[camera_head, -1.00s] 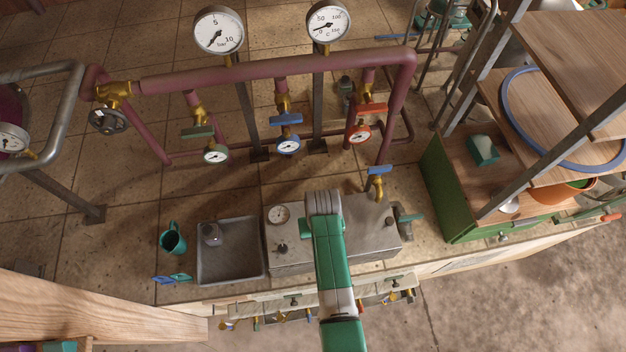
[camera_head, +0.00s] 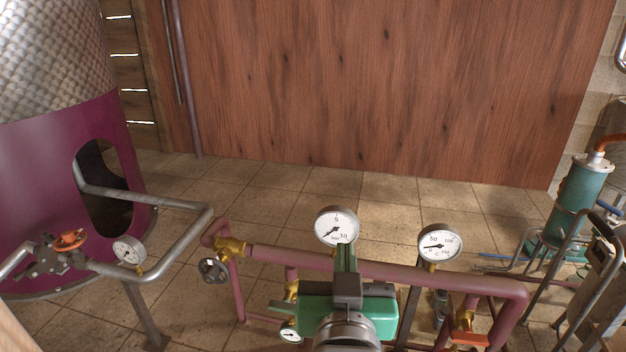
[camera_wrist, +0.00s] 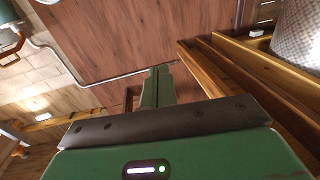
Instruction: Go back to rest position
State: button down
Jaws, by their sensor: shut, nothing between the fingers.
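My gripper (camera_head: 345,258) shows at the bottom middle of the head view, green with a dark grey band, in front of the pink pipe. In the wrist view my gripper (camera_wrist: 157,72) points at the brown wood-panelled wall, with its green fingers together and nothing between them. No object is held. Part of the fingers is hard to make out against the pipe and gauge in the head view.
A pink pipe (camera_head: 390,271) crosses behind my gripper, with a bar gauge (camera_head: 336,227) and a temperature gauge (camera_head: 439,245) above it. A large purple vessel (camera_head: 40,165) stands left. A teal cylinder (camera_head: 582,188) stands right. The tiled floor (camera_head: 270,190) beyond is clear.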

jog(key=s+a+r+t+y, duration=0.1)
jog(key=s+a+r+t, duration=0.15)
jog(key=s+r, duration=0.6)
jog(key=s+a+r+t, duration=0.2)
jog(key=s+r+t, duration=0.2)
jog(key=s+r, duration=0.45)
notch_tip(320, 180, up, 22)
jog(key=w+p, duration=0.1)
jog(key=p, duration=1.9)
jog(key=shift+w+f+n+y+p, duration=0.15)
jog(key=shift+f+n+y+p, duration=0.05)
jog(key=shift+n+y+p, duration=0.1)
jog(key=shift+a, duration=0.15)
